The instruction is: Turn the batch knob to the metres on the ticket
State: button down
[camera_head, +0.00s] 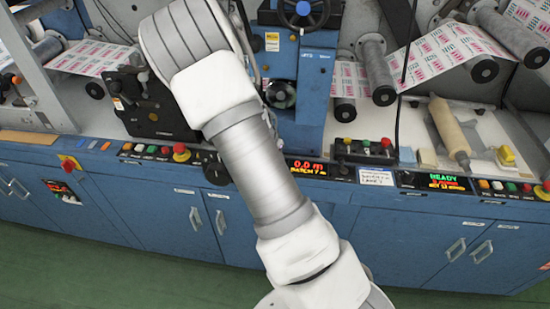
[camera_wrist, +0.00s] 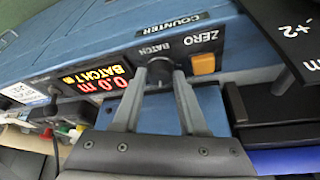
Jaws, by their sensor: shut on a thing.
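The dark batch knob (camera_wrist: 159,73) sits on the blue counter panel, under the word BATCH in the wrist view. My gripper (camera_wrist: 160,77) has one finger on each side of the knob and is shut on it. My arm hides the knob in the head view.
An orange ZERO button (camera_wrist: 204,64) sits close beside the knob. Push buttons (camera_head: 365,146) and a READY display (camera_head: 432,181) are to the right in the head view. Printed web runs above.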

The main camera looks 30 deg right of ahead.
jog(key=shift+c, duration=2.2)
grip_release()
jog(key=shift+f, duration=0.1)
jog(key=p+v, duration=0.3)
jog(key=v, duration=1.4)
jog(key=shift+r+p, duration=0.3)
jog(key=shift+a, duration=0.1)
